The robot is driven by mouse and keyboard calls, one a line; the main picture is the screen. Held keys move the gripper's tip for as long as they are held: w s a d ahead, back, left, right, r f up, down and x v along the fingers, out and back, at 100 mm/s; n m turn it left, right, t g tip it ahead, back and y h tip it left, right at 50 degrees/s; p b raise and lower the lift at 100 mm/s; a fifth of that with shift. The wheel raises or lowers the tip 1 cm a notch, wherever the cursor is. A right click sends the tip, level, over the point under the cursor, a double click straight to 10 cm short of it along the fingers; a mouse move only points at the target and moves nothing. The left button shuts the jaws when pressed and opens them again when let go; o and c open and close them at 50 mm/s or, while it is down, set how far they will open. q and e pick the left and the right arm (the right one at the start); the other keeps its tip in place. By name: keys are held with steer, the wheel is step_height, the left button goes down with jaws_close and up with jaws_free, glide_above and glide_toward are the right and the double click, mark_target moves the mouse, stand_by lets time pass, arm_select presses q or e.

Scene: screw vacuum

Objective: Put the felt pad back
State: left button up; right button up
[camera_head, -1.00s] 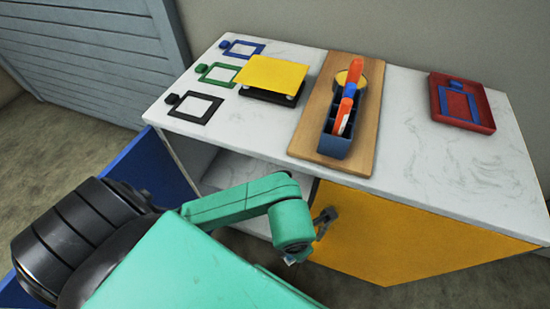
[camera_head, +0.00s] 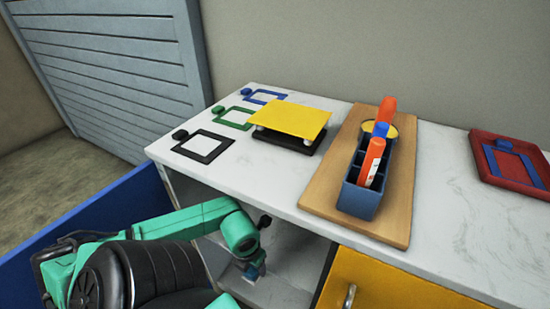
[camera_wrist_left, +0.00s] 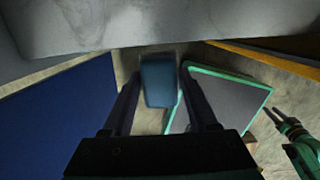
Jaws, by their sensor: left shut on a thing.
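My left gripper (camera_head: 252,268) is low, at the open compartment under the white top. It is shut on a small blue block (camera_head: 256,270), which I take to be the felt pad. In the left wrist view the block (camera_wrist_left: 158,82) sits between the two dark fingers of the left gripper (camera_wrist_left: 148,72), and a pale cabinet surface lies just beyond it. My right gripper (camera_wrist_left: 283,117) shows small at the right of that view, with its two dark prongs apart and nothing between them.
The white top (camera_head: 447,225) carries a wooden board (camera_head: 318,180) with a blue caddy (camera_head: 360,202), a yellow plate (camera_head: 290,118), several coloured frames and a red tray (camera_head: 480,148). A blue door (camera_head: 110,210) stands open at left. The yellow door (camera_head: 385,285) is at right.

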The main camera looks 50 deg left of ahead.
arm_select(q)
steer(key=b, duration=0.1)
glide_above(274, 246)
steer(key=s, duration=0.1)
steer(key=shift+d+f, duration=0.1)
steer(key=shift+w+f, duration=0.25)
step_height(274, 246, down, 3)
steer(key=shift+b, duration=0.45)
steer(key=o, duration=1.3)
arm_select(e)
steer(key=w, duration=0.4)
steer(key=w+a, duration=0.1)
steer(key=shift+w+r, duration=0.25)
steer(key=shift+w, duration=0.15)
arm_select(q)
steer(key=shift+r, duration=0.2)
step_height(274, 246, up, 7)
steer(key=p, duration=0.1)
steer(key=shift+s, duration=0.45)
arm_select(e)
steer(key=s, duration=0.3)
steer(key=shift+s+d+f, duration=0.1)
steer(key=shift+d+f, duration=0.1)
steer(key=shift+d, duration=0.15)
